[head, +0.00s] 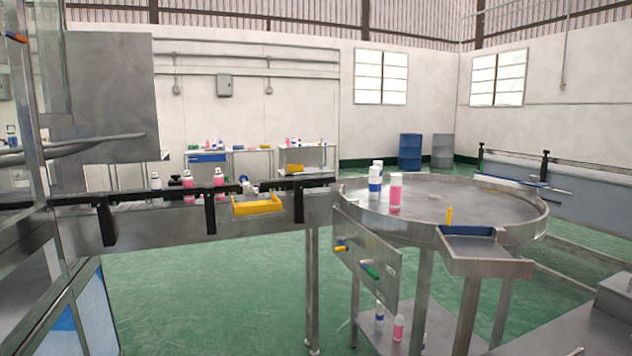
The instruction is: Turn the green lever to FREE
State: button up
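The green lever (370,271) is on a grey metal panel (362,248) fixed below the left front of the round steel table. It slants, with its lower end toward the right. Small pale labels are on the panel near it, too small to read. A yellow-orange lever (341,248) sits on the same panel, up and to the left of the green one. My gripper is not in view.
A conveyor (160,215) with cans and a yellow bin (257,205) runs left. Table legs and a low shelf stand below the panel. Green floor at centre-left is clear.

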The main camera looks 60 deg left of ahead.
aim_at(365, 263)
jog(key=u, duration=1.3)
